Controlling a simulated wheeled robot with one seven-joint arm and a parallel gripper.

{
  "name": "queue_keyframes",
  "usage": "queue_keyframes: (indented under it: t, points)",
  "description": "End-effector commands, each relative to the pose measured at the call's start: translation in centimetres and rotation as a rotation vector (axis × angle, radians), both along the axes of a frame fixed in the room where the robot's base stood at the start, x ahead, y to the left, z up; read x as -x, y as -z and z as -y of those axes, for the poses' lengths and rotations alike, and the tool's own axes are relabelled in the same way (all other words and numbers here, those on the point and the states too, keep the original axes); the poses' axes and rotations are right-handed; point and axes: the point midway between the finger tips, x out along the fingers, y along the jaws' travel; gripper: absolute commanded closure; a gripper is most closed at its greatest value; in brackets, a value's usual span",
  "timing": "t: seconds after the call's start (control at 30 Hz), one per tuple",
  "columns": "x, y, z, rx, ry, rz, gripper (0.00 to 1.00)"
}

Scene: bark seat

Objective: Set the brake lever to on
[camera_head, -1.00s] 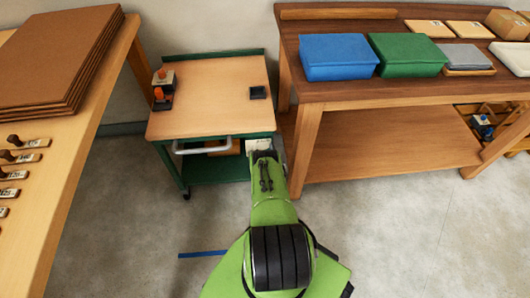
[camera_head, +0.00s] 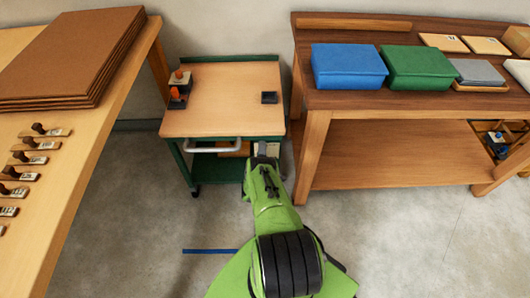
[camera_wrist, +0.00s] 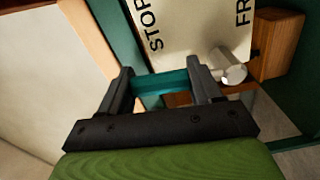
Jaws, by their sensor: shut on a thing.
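The green trolley (camera_head: 170,160) with a light wooden top stands ahead. Its brake plate (camera_head: 272,149) is a small pale patch at the front right, mostly hidden by my arm. In the wrist view the plate (camera_wrist: 190,25) reads "STOP" at left and a cut-off "FR" at right. My gripper (camera_wrist: 165,85) is shut on a teal bar, which seems to be the brake lever (camera_wrist: 166,90). A silver round knob (camera_wrist: 230,66) sits just right of the right finger, at the plate's lower edge. Which setting the lever points to is unclear.
A dark wooden bench (camera_head: 400,97) with a blue box (camera_head: 348,66) and a green box (camera_head: 417,67) stands close at right. A table (camera_head: 85,145) with brown boards stands at left. A white handle (camera_head: 212,147) crosses the trolley's front. Open floor lies around my base.

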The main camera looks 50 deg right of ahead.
Motion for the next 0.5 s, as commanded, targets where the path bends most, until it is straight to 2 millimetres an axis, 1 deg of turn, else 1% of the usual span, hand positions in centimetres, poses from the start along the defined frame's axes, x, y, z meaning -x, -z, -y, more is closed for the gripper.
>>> queue_keyframes:
  t: [0.03, 0.1, 0.5]
  points:
    - [-0.69, -0.52, -0.29, 0.018, -0.008, 0.002, 0.91]
    - [-0.89, -0.52, -0.44, 0.040, -0.008, -0.023, 0.91]
    - [-1.31, -0.46, -0.84, 0.097, -0.008, -0.088, 0.91]
